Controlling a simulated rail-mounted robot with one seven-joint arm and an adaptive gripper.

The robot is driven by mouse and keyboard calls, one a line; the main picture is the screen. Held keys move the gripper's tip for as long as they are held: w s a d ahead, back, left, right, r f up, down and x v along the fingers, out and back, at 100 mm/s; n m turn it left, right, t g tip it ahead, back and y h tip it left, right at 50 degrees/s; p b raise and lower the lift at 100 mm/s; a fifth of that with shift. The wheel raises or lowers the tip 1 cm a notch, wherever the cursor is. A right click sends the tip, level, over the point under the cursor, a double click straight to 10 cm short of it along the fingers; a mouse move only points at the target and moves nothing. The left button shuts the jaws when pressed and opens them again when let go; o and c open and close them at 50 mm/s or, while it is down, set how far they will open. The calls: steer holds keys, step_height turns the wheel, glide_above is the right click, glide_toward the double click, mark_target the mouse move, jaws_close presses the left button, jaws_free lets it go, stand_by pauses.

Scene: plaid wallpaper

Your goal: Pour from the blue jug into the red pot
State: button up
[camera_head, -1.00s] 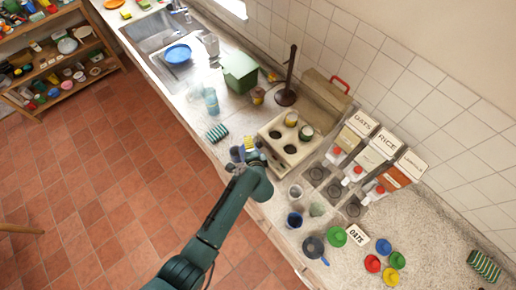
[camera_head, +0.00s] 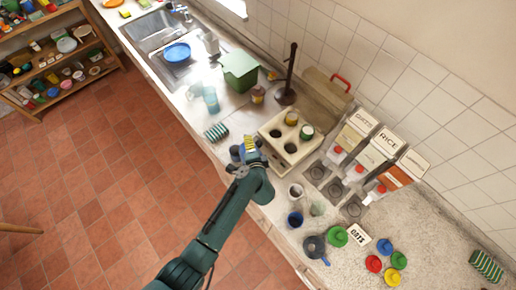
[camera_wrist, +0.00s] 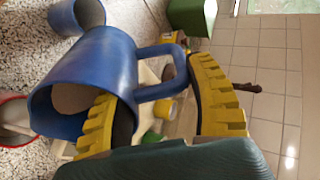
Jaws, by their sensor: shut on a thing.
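The blue jug (camera_wrist: 85,80) lies tilted on its side in the wrist view, its open mouth facing the lower left and its handle toward the right. My gripper (camera_wrist: 165,110) has yellow ribbed fingers, one in front of the jug near its mouth and one beyond the handle; it is shut on the jug at the handle. In the head view my gripper (camera_head: 246,152) is over the counter's front edge, with the jug (camera_head: 235,153) partly hidden beside it. A red-rimmed vessel (camera_wrist: 14,122), probably the red pot, is cut off at the wrist view's left edge.
A cream holder with round holes (camera_head: 277,149) stands just right of my gripper, with cans in it. Several cups, including a dark blue one (camera_head: 295,219), and a dark pan (camera_head: 314,246) stand nearer. Dispensers (camera_head: 372,158) line the wall. A striped sponge (camera_head: 217,132) lies to the left.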

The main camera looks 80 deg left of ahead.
steer(key=shift+a+r+p, duration=0.25)
steer(key=shift+r+p, duration=0.45)
steer(key=shift+p, duration=0.25)
steer(key=a+h, duration=0.2)
steer(key=h, duration=0.1)
steer(key=shift+s+a+f, duration=0.2)
steer(key=shift+a+f, duration=0.15)
steer(key=shift+a+f+h, duration=0.15)
steer(key=shift+a+h, duration=0.15)
steer(key=shift+h, duration=0.2)
steer(key=shift+d+f, duration=0.1)
steer(key=shift+f, duration=0.05)
steer(key=shift+a+f+h, duration=0.25)
steer(key=shift+a+h, duration=0.45)
steer(key=a+f+n+h+b, duration=0.1)
steer(key=a+f+h+b, duration=0.2)
steer(key=b, duration=1.3)
steer(key=a+h, duration=0.3)
steer(key=shift+s+f+t, duration=0.15)
steer(key=shift+s+t, duration=0.2)
steer(key=shift+t, duration=0.05)
